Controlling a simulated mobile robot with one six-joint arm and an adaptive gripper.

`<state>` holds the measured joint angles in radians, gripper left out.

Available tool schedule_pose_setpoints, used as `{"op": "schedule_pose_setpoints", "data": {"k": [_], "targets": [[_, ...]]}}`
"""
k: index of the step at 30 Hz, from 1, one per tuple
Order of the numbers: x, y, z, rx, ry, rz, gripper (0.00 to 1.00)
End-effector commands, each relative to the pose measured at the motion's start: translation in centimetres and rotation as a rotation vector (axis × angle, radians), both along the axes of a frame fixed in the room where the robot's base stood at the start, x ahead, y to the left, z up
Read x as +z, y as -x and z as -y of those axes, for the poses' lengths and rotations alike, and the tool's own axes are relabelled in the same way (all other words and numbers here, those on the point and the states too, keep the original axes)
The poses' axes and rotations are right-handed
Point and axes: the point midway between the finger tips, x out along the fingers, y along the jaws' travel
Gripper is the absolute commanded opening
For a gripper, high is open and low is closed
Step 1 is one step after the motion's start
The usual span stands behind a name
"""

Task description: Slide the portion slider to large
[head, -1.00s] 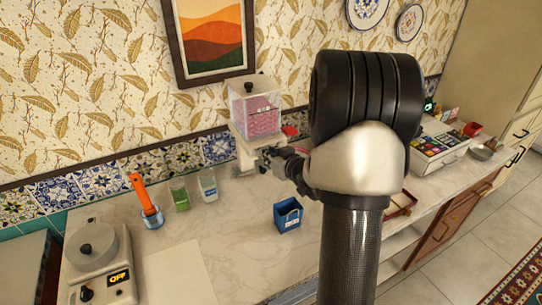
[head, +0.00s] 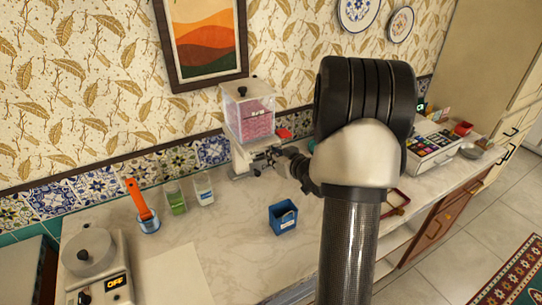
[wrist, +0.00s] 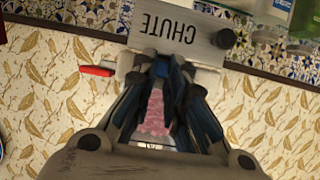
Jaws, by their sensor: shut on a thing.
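The dispenser (head: 238,152) stands against the back wall, with a clear bin of pink contents (head: 257,122) on top. Its front panel marked CHUTE (wrist: 175,30) appears upside down in the wrist view. My gripper (head: 262,163) reaches the dispenser's front from the right. In the wrist view my gripper (wrist: 165,68) has its fingers close together at the body, just beside the CHUTE panel. The fingers are shut on a small part there, which looks like the portion slider. They hide it, so its setting cannot be read.
A red lever (wrist: 97,71) sticks out from the dispenser's side, and a dark knob (wrist: 224,39) is on the CHUTE panel. Two glasses (head: 176,198) and a blue box (head: 283,217) stand on the counter nearby. The marble between them is clear.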

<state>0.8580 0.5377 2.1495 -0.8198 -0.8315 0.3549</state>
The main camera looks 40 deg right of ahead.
Motion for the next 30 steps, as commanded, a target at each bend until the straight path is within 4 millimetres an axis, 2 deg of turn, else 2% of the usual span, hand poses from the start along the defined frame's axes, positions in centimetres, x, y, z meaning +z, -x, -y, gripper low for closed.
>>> {"op": "schedule_pose_setpoints", "data": {"k": [1, 10, 20, 26, 30], "targets": [[0.1, 0.0, 0.3, -0.006, 0.001, 0.003, 0.13], [0.1, 0.0, 0.2, -0.005, 0.001, 0.003, 0.33], [0.1, 0.2, 0.1, -0.003, 0.001, 0.002, 0.33], [1.1, 2.3, -0.3, -0.006, 0.002, 0.003, 0.33], [2.3, 5.1, -0.9, -0.009, 0.003, 0.003, 0.33]]}}
